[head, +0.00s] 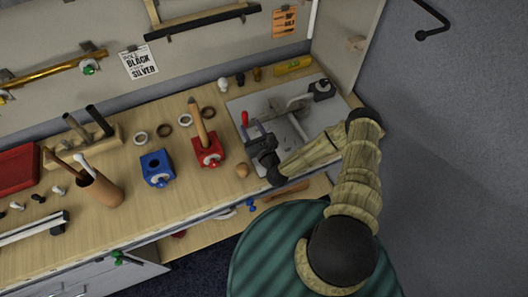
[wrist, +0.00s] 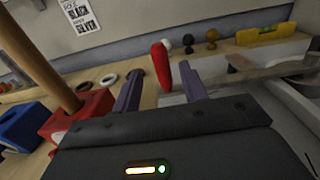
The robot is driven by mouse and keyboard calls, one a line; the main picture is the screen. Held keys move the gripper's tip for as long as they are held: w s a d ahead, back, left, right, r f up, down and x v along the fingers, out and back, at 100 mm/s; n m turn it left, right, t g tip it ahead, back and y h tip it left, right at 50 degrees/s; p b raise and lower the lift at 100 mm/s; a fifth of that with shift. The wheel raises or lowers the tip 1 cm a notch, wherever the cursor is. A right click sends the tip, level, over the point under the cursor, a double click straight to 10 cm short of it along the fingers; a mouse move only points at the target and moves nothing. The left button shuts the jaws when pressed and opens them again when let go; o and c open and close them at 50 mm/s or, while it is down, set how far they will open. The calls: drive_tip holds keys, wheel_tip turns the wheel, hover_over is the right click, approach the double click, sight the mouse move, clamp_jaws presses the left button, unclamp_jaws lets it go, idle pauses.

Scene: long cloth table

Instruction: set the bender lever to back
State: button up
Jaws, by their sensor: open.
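The bender stands on a grey plate (head: 240,103) at the right end of the table, with pale metal arms (head: 290,104). Its lever has a red handle (head: 245,118) that points up; the handle also shows upright in the wrist view (wrist: 160,66). My gripper (head: 256,129) is open, low over the plate's near left side, close to the red handle. In the wrist view the handle appears between my two fingers (wrist: 161,88). I cannot tell whether either finger touches it. The lower part of the lever is hidden by my gripper.
A red block (head: 208,155) with a wooden rod and a blue block (head: 157,170) stand left of my gripper. A yellow level (head: 294,66) and small knobs line the back. A side panel (head: 345,45) closes the right end.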

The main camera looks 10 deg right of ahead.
drive_tip(key=b+v, duration=0.2)
drive_tip(key=v, duration=0.9)
drive_tip(key=shift+b, duration=0.3)
drive_tip(key=shift+a+r, duration=0.1)
drive_tip(key=shift+r, duration=0.05)
